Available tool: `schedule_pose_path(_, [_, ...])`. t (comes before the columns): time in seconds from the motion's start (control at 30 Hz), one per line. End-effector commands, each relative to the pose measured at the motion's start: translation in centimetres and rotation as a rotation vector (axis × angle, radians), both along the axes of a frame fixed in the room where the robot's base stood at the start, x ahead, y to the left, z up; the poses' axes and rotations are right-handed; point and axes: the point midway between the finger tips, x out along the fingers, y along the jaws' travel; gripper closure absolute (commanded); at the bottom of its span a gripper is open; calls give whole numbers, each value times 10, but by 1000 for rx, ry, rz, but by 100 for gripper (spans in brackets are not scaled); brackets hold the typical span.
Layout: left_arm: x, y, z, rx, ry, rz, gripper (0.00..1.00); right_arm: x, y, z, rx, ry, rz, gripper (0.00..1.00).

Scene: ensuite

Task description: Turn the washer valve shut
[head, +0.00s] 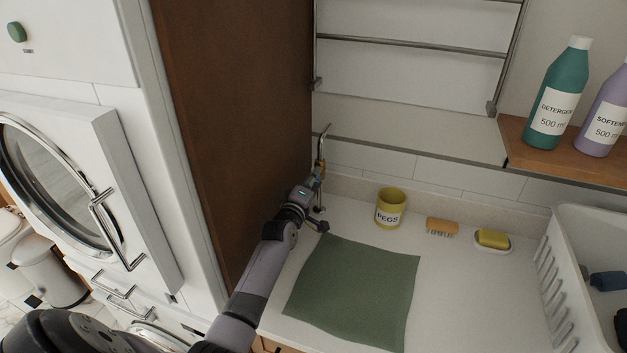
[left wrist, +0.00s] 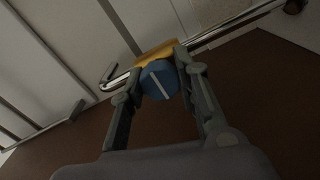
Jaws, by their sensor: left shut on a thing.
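The washer valve has a brass body (left wrist: 155,52) on a chrome pipe beside the brown cabinet panel. Its round blue knob (left wrist: 159,82), with a white line across its face, shows in the left wrist view. The line runs diagonally in that picture. My left gripper (left wrist: 161,77) is shut on the knob, one finger on each side. In the head view, my left gripper (head: 316,184) is at the pipe near the panel's edge. The brass valve body (head: 321,168) shows just beyond it; the knob is hidden there. My right gripper is not in view.
A yellow pegs pot (head: 390,208), a brush (head: 442,227) and a soap dish (head: 493,240) stand on the counter. A green cloth (head: 353,292) lies in front. A white basket (head: 560,285) is at right. The brown panel (head: 240,120) closely borders the valve.

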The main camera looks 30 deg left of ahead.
Motion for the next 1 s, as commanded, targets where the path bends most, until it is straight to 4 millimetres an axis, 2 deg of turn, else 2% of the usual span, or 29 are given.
schedule_pose_path(0.17, [0, 0, -2, 2, 4, -1, 99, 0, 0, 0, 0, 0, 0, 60])
schedule_pose_path(0.2, [0, 0, -2, 2, 4, -1, 68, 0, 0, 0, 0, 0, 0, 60])
schedule_pose_path(0.47, [0, 0, -1, 0, 2, 0, 51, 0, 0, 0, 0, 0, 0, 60])
schedule_pose_path(0.83, [-2, -1, -1, -1, 1, -1, 50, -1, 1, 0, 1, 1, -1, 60])
schedule_pose_path(1.0, [-20, -5, -2, -1, 1, -1, 50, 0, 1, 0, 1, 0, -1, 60])
